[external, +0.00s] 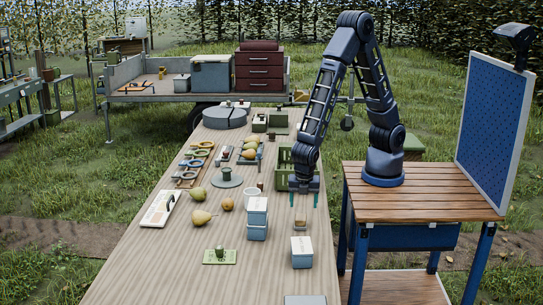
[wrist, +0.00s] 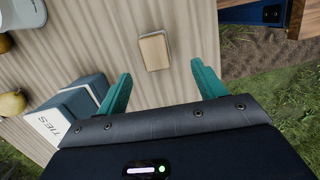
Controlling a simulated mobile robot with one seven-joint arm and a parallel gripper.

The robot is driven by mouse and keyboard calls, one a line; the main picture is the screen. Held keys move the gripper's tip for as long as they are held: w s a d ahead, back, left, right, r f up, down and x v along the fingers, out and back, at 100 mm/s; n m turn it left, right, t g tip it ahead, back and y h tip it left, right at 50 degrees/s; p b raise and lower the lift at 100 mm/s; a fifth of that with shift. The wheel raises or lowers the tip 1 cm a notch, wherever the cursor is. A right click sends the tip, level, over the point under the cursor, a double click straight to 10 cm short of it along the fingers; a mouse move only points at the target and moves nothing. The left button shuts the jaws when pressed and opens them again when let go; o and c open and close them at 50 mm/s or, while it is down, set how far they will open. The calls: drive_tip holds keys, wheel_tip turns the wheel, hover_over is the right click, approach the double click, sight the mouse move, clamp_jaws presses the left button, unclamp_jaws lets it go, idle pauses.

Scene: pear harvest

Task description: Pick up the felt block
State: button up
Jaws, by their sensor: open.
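The felt block (wrist: 154,52) shows in the wrist view as a small tan, flat block with rounded edges, lying on the wooden table. In the external view it is a small tan patch (external: 300,225) near the table's right edge. My gripper (external: 303,198) points down above the table, a little behind the block in that view. In the wrist view my gripper (wrist: 160,72) has its two teal fingers apart, with nothing between them. The block lies just ahead of the fingertips, roughly centred between them and not touched.
Another such box (external: 302,252) stands in front. A green crate (external: 284,178) is behind my gripper. Pears (external: 201,217) lie left. The table edge is close on the right.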

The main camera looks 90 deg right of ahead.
sight(301, 217)
drive_tip(key=f, duration=0.3)
drive_tip(key=shift+d+f, duration=0.3)
drive_tip(key=shift+f, duration=0.05)
drive_tip(key=shift+w+d+f, duration=0.1)
drive_tip(key=shift+d+f, duration=0.05)
drive_tip(key=shift+f, duration=0.7)
drive_tip(key=shift+w+d+f, duration=0.15)
drive_tip(key=shift+f, duration=0.75)
drive_tip(key=shift+w+d+f, duration=0.1)
drive_tip(key=shift+d+f, duration=0.05)
drive_tip(key=shift+f, duration=0.7)
drive_tip(key=c, duration=1.1)
